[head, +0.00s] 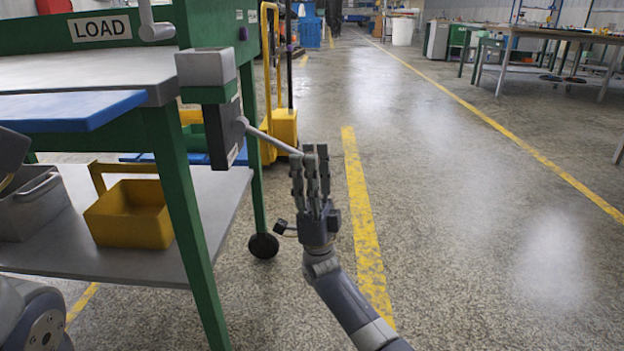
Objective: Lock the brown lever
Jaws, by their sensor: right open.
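A thin pale metal lever rod (268,136) sticks out to the right and down from a dark box (222,131) on the side of the green workbench. Its far end is hidden behind the fingers of my right gripper, and I see no clear brown on it. My right gripper (312,158) points up at the rod's end with its fingers extended, open. The fingers overlap the rod in the head view; whether they touch it I cannot tell.
The green workbench (180,195) fills the left side, with a yellow bin (130,222) and a grey bin (38,205) on its lower shelf. A yellow trolley (283,128) stands behind the lever. The floor to the right is clear up to distant tables (560,33).

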